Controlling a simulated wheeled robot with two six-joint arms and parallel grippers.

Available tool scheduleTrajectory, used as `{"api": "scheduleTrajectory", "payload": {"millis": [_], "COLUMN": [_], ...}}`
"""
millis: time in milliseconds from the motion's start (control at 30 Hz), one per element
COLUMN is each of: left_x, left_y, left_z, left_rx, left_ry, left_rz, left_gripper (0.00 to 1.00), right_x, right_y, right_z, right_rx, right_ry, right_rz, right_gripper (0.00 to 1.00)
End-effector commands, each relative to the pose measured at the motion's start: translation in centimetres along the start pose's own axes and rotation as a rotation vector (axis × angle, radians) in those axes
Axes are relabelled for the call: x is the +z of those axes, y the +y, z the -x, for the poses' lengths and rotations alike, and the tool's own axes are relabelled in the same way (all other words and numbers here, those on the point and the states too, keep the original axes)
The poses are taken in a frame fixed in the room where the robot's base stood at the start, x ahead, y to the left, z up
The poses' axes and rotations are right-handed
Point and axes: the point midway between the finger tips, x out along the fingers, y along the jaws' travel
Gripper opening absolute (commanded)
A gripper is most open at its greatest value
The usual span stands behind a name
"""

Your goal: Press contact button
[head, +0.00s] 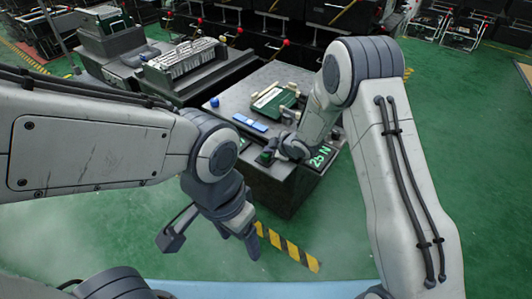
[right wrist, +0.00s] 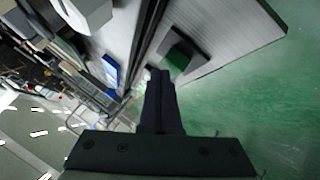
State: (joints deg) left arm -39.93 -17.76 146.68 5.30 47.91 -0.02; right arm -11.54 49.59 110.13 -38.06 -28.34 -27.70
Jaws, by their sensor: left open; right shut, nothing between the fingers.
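The contact button is a green square (right wrist: 178,58) on a dark base in the right wrist view. In the head view it shows as a small green patch (head: 265,156) near the front edge of the grey workbench (head: 235,103). My right gripper (head: 272,152) is shut and empty, right beside the button; its fingertips (right wrist: 158,75) appear just left of the button in the right wrist view. I cannot tell whether they touch it. My left gripper (head: 211,245) is open and empty, low in front of the bench and away from the button.
A blue block (head: 249,123), a blue knob (head: 214,102) and a green board (head: 275,101) sit on the bench. Another machine block (head: 187,72) stands behind to the left. Yellow-black floor tape (head: 290,248) lies in front. Green floor is free to the right.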

Motion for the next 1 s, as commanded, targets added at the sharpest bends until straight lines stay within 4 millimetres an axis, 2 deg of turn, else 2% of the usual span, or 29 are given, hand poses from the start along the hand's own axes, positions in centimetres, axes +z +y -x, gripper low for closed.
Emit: {"api": "scheduleTrajectory", "payload": {"millis": [333, 767, 1000], "left_x": [-0.1, -0.1, -0.2], "left_y": [0.1, 0.1, 0.3], "left_z": [1.7, 1.9, 3.9], "left_rx": [0.000, 0.000, 0.000], "left_ry": [0.000, 0.000, 0.000], "left_rz": [0.000, 0.000, 0.000], "left_gripper": [0.71, 0.71, 0.71], "right_x": [-0.8, -1.0, -2.1], "right_y": [0.8, 1.0, 2.1], "right_z": [1.3, 1.5, 3.0], "right_rx": [-0.001, -0.001, 0.000], "right_ry": [-0.002, -0.001, -0.001], "right_rz": [-0.001, 0.000, -0.001], "right_gripper": [0.00, 0.00, 0.00]}}
